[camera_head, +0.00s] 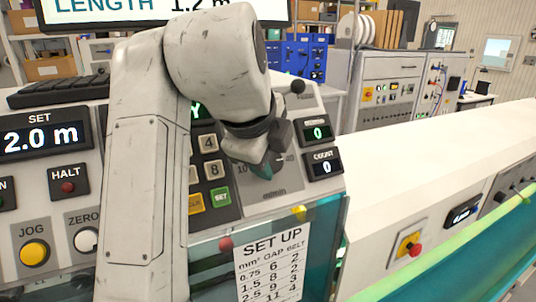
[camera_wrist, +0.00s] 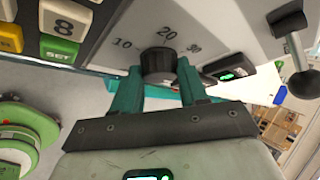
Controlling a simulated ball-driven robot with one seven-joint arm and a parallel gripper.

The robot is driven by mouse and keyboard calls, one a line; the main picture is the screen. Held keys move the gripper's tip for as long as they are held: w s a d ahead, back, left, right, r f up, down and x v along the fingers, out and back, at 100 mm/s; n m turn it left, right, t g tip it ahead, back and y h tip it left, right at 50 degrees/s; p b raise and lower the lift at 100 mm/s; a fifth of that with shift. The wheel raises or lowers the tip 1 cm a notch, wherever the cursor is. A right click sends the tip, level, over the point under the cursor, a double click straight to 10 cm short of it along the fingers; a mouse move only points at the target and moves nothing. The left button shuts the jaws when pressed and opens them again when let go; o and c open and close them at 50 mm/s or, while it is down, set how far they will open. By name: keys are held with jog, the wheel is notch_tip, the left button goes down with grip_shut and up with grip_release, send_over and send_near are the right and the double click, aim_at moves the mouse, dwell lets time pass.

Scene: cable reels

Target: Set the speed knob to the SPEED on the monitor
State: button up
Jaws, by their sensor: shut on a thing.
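The speed knob (camera_wrist: 158,65) is a dark round knob on a grey scale plate (camera_wrist: 215,22). In the wrist view the numbers 10, 20 and 30 show around it. My gripper (camera_wrist: 158,80) has its teal fingers on both sides of the knob and is shut on it. I cannot make out the knob's pointer mark. In the head view my gripper (camera_head: 262,168) is over the scale plate (camera_head: 272,188) and hides the knob; 10 and 40 show beside it. The monitor (camera_head: 90,8) is cut off at the top; only LENGTH 1.2 m is readable, and no SPEED line shows.
Beside the dial are a keypad with a green SET key (camera_head: 221,197) and two small displays reading 0, one labelled COUNT (camera_head: 325,167). A dark ball-ended lever (camera_wrist: 302,75) stands to the right. A SET UP sheet (camera_head: 270,262) hangs below. My arm covers the panel's middle.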

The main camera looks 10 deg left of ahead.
jog(key=o, duration=1.1)
jog(key=shift+c, duration=0.2)
jog(key=b+v, duration=0.2)
jog(key=v, duration=0.8)
jog(key=shift+s+r, duration=0.25)
